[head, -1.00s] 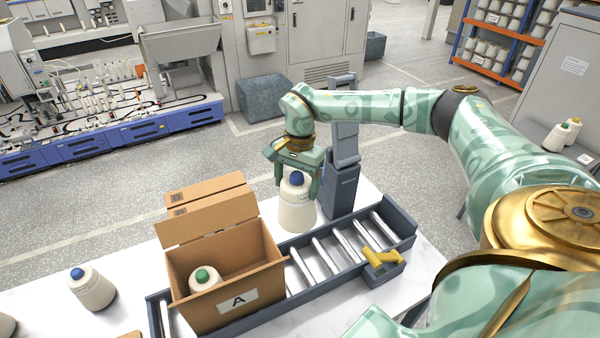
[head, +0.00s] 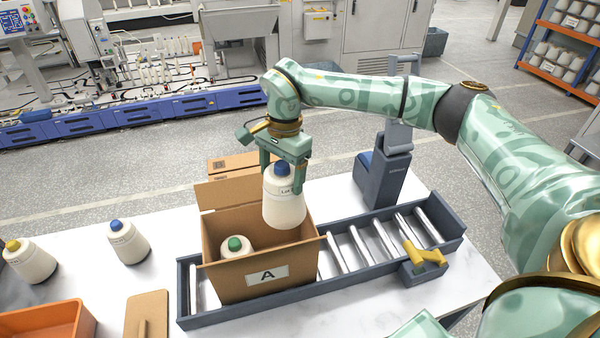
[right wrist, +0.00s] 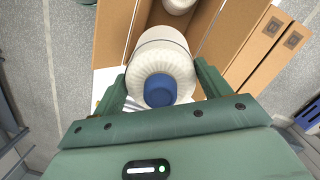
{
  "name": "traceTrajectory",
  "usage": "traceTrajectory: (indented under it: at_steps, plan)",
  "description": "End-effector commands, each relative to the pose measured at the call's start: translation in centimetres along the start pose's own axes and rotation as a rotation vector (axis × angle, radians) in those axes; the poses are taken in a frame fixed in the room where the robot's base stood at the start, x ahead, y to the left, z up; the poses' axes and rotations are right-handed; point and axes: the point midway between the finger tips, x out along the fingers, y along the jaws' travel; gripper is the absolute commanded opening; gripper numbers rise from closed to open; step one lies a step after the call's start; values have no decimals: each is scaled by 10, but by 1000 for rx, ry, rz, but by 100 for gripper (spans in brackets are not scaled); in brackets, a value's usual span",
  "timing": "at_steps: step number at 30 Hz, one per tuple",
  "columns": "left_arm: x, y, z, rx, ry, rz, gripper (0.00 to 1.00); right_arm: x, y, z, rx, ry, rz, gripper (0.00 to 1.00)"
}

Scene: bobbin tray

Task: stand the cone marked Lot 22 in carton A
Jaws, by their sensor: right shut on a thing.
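My right gripper (head: 281,174) is shut on a cream cone with a blue top (head: 284,207). Its small label seems to begin with "Lot", but the number is too small to read. The cone hangs upright over the right part of carton A (head: 230,285), and its lower end overlaps the opening in the picture. A cone with a green top (head: 236,246) stands inside the carton at the left. In the right wrist view the held cone (right wrist: 163,52) is between the fingers, with brown carton flaps (right wrist: 230,45) around it. My left gripper is not in view.
Carton A sits on a roller track (head: 345,262) with a yellow-handled device (head: 424,258) at right. A blue-topped cone (head: 128,243) and a yellow-topped cone (head: 30,262) stand on the white table at left. An orange bin (head: 50,322) is front left. A grey post (head: 383,178) stands behind.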

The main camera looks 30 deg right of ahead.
Motion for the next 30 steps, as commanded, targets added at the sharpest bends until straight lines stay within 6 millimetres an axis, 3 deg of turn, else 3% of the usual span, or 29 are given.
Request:
traceTrajectory:
  at_steps: [1, 24, 30]
  plan:
    - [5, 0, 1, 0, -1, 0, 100, 3, -4, 6, -2, -1, -2, 26]
    - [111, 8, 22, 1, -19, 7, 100, 118, -3, -10, 1, -1, 1, 26]
    - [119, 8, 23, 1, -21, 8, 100, 142, -3, -13, 0, 0, 0, 26]
